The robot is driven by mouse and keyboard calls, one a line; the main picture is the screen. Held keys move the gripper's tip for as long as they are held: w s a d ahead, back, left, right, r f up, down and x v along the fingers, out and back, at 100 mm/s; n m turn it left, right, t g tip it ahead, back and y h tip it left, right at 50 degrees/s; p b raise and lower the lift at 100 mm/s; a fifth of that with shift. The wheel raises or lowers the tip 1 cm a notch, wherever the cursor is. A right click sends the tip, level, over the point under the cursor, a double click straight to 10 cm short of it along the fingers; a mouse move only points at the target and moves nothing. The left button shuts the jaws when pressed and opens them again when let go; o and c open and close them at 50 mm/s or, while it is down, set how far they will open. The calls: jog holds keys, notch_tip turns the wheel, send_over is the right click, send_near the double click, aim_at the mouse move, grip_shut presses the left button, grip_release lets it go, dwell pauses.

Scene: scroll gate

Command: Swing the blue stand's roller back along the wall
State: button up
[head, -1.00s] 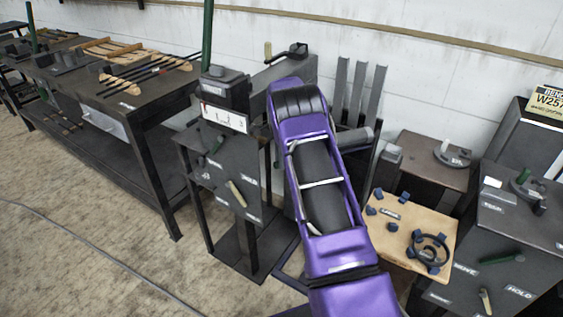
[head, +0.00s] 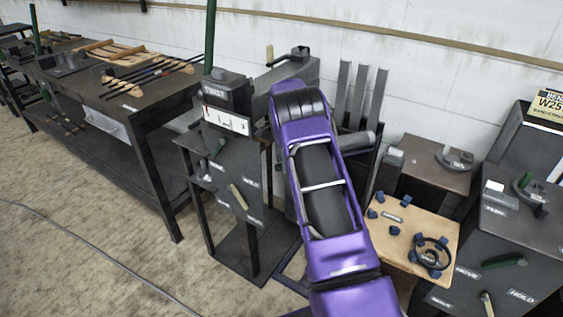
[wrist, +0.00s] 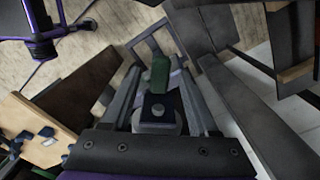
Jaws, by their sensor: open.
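My purple arm (head: 335,262) crosses the middle of the head view and hides my gripper and most of the stand behind it. A grey roller (head: 357,141) sticks out to the right of the arm, near the wall. A bluish floor frame (head: 291,266) shows left of the arm, low down; I cannot tell for certain that it belongs to the blue stand. In the wrist view my gripper (wrist: 160,92) is open, its two fingers apart. A green grip (wrist: 160,73) and a dark blue block (wrist: 159,106) on a grey round part lie between the fingers in the picture; contact cannot be told.
A dark post with a white scale (head: 226,119) stands left of my arm. A wooden board with blue pegs (head: 430,222) and a dark cabinet (head: 500,245) stand to the right. Upright grey slats (head: 360,95) stand by the white wall. Floor (head: 90,235) is open at front left.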

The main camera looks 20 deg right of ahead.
notch_tip(320, 180, up, 17)
jog(key=p, duration=0.2)
jog(key=shift+f, duration=0.1)
